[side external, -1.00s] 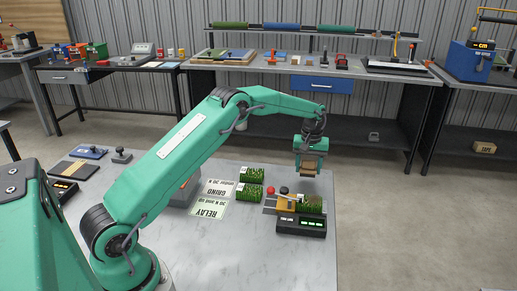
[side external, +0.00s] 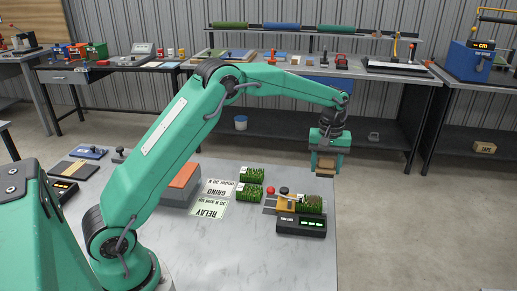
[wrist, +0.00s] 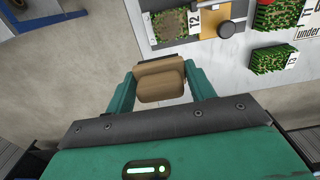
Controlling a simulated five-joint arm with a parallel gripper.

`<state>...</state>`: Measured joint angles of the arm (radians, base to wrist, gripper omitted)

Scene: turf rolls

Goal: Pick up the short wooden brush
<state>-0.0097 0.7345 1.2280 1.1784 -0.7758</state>
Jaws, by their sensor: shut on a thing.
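The short wooden brush (side external: 325,164) is a small tan-brown wooden block. It hangs in my gripper (side external: 326,161), beyond the right edge of the grey work table and above the floor. In the wrist view the brush (wrist: 160,84) sits between the two green fingers of my gripper (wrist: 162,82), which are shut on it from both sides. Nothing touches the brush from below. Its bristles cannot be made out.
On the table (side external: 250,235) are two green turf pieces (side external: 249,191), paper labels (side external: 209,208), an orange-topped block (side external: 185,176) and a black display unit (side external: 301,223). A third turf piece (side external: 312,204) lies by the display. A workbench (side external: 265,64) stands behind.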

